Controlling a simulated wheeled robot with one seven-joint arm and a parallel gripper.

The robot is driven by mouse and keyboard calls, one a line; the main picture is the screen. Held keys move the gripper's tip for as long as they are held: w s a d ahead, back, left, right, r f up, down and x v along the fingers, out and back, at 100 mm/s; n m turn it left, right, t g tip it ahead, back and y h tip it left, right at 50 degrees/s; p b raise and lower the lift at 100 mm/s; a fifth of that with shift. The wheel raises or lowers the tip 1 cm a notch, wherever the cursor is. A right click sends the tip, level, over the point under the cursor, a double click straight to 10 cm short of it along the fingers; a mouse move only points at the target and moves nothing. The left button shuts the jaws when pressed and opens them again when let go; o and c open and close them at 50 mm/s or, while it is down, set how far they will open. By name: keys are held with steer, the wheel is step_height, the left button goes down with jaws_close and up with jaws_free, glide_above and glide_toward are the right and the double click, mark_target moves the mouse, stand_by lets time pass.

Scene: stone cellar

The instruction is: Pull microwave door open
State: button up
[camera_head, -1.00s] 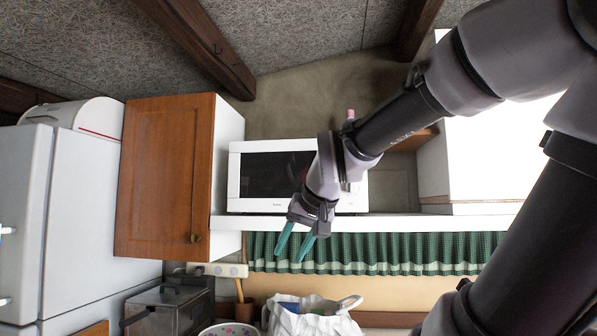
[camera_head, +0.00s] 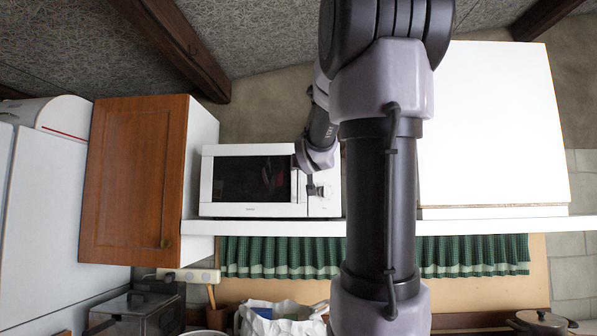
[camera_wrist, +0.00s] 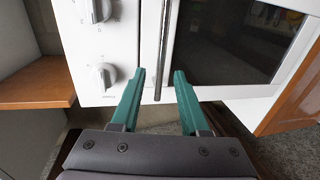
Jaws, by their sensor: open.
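The white microwave (camera_head: 325,207) stands on a white shelf, its door (camera_head: 250,180) closed, with a dark window. In the wrist view the picture is turned over: the door window (camera_wrist: 235,40) is at right, the control panel (camera_wrist: 105,50) with two knobs at left. The dark vertical door handle (camera_wrist: 160,45) runs between them. My gripper (camera_wrist: 160,74) is open, its two teal fingers pointing at the microwave front. The handle's end shows between the fingers in the picture; I cannot tell whether they touch it. In the head view my arm hides part of the gripper.
A wooden-doored cabinet (camera_head: 135,180) stands close at the microwave's left. A white cabinet (camera_head: 490,130) is at the right. A green checked curtain (camera_head: 270,257) hangs below the shelf (camera_head: 470,226). A white bag (camera_head: 280,318) and a toaster-like box (camera_head: 135,312) are lower down.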

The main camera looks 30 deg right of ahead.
steer(key=x, duration=0.4)
steer(key=shift+w+d, duration=0.1)
steer(key=shift+w, duration=0.25)
jaws_close()
stand_by(1.2)
